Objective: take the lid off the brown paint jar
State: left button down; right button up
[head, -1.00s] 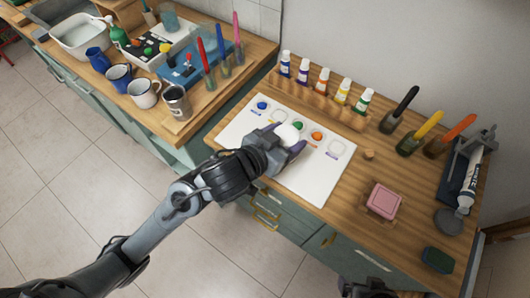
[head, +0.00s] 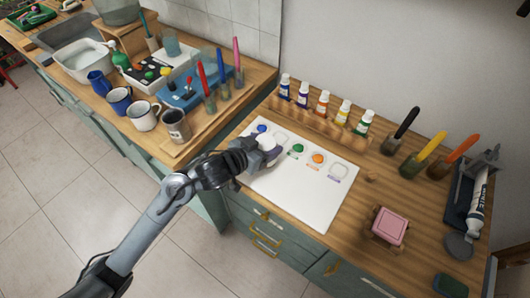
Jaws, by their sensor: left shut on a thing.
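My left gripper (head: 266,153) is over the left part of the white sheet, near its blue spot. It is shut on a small white rounded thing (head: 267,141), mostly hidden by the fingers. I cannot tell whether this is a jar, a lid or something else. I cannot make out a brown paint jar or its lid. My right gripper is not in view.
The white sheet (head: 310,205) bears blue, green and orange spots and pale rings. A wooden rack (head: 318,124) of paint bottles stands behind it. A pink block (head: 388,225), brush jars and a dark tray (head: 461,200) stand to the right. Mugs crowd the left counter.

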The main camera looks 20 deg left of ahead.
pick_arm(q)
jog(key=shift+w+f+b, duration=0.1)
jog(key=shift+f+b, duration=0.5)
jog(key=shift+f, duration=1.35)
jog(key=shift+f, duration=0.15)
jog(key=shift+c, duration=0.7)
grip_release()
